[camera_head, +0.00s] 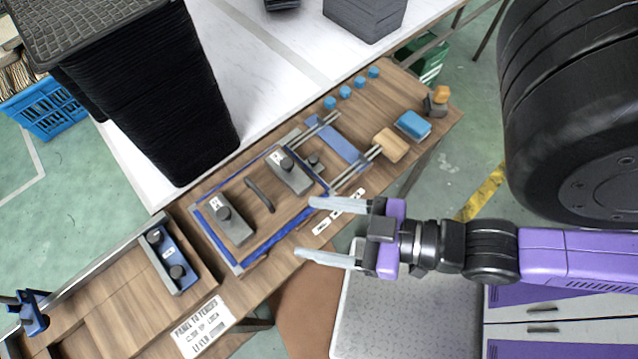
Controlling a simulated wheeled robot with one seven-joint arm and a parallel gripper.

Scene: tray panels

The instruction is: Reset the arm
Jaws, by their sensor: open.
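My gripper (328,231) is at the centre right, at the end of my purple and black arm (490,250). Its two pale fingers point left and stand well apart, with nothing between them. The fingers show over the front edge of the wooden workbench (290,268). The height of the fingers above the bench cannot be told. A blue-edged panel (262,241) with grey blocks and a dark handle (260,194) lies on the bench, left of the fingertips.
A tall stack of black trays (150,90) stands on the white table (255,90). Small blue knobs (345,92), a tan block (390,145) and a blue block (413,125) are on the bench's right end. A grey-topped cabinet (400,310) sits below my arm.

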